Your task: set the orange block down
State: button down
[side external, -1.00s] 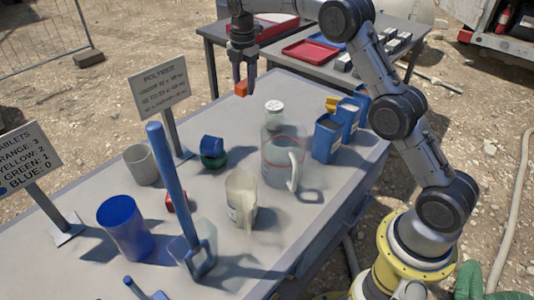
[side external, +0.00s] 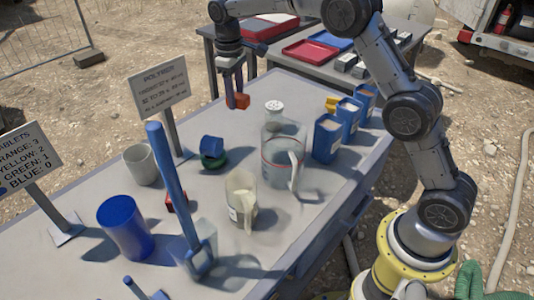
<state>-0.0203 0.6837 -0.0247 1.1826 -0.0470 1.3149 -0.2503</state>
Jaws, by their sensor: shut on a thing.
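The orange block (side external: 241,101) is between the fingertips of my gripper (side external: 236,98), near the back left edge of the grey table. My gripper points down and is shut on the block. The block looks close to the table surface at this spot. I cannot tell whether it touches the table.
A grey sign (side external: 159,88) stands left of my gripper. A clear jug (side external: 283,160), a smaller jug (side external: 242,200) and blue bins (side external: 328,138) stand to the right and in front. A blue cup (side external: 211,147) sits on a green one. Bare table surrounds the block.

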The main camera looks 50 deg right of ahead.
jog(key=m, duration=0.3)
dwell(0.5)
